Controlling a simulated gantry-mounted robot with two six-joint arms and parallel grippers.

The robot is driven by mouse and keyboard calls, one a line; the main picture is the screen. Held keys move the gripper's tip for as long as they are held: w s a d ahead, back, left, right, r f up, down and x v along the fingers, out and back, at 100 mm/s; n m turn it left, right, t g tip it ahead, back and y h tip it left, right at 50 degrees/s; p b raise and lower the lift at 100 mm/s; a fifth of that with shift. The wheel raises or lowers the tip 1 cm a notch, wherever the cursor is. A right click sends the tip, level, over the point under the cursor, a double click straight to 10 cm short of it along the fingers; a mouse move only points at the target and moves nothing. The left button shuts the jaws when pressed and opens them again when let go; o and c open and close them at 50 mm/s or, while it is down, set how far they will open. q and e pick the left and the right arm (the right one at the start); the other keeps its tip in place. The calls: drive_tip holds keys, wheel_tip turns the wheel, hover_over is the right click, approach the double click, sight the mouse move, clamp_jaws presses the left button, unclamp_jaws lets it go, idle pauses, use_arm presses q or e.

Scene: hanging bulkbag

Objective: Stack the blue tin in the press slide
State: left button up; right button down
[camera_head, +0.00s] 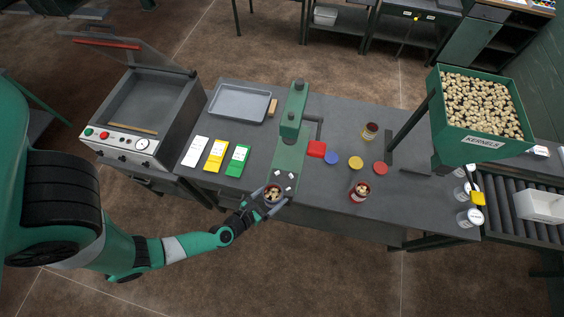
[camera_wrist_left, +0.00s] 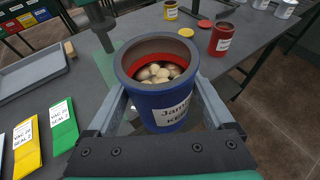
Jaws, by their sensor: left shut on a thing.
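The blue tin (camera_wrist_left: 165,108) fills the middle of the left wrist view, with a brown rim, a red band inside, a white label and pale kernels in it. My left gripper (camera_head: 273,196) is shut around it, one finger on each side. In the head view the blue tin (camera_head: 272,194) is small, at the front edge of the table near the foot of the green press (camera_head: 292,118). Small white blocks of the press slide (camera_head: 291,175) show just beyond the tin. I cannot tell whether the tin touches the slide. My right gripper is out of view.
Red, blue and yellow lids (camera_head: 332,157) lie right of the press. A red tin (camera_head: 359,191) and a yellow tin (camera_head: 370,131) stand further right. White, yellow and green packets (camera_head: 238,160) and a grey tray (camera_head: 239,103) lie left. A kernel hopper (camera_head: 480,145) stands far right.

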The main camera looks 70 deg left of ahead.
use_arm(q)
drive_tip(key=w+a+f+b, duration=0.2)
drive_tip(key=a+f+b, duration=0.1)
drive_tip(key=f+b, duration=0.1)
drive_tip(key=w+a+f+b, duration=0.3)
drive_tip(key=a+f+b, duration=0.1)
drive_tip(key=b, duration=0.3)
drive_tip(key=w+a+f+b, duration=0.2)
drive_tip(key=a+f+b, duration=0.2)
drive_tip(key=f+b, duration=0.1)
drive_tip(key=shift+w+a+b, duration=0.1)
drive_tip(key=shift+w+b, duration=0.3)
drive_tip(key=shift+b, duration=0.15)
drive_tip(key=shift+f, duration=0.15)
drive_tip(key=shift+r, duration=0.25)
drive_tip(key=shift+f, duration=0.4)
drive_tip(key=o, duration=1.3)
drive_tip(key=shift+s+r+p, duration=0.15)
drive_tip(key=shift+r+p, duration=0.15)
drive_tip(key=shift+r, duration=0.3)
drive_tip(key=shift+f+v, duration=0.2)
drive_tip(key=shift+v, duration=5.6)
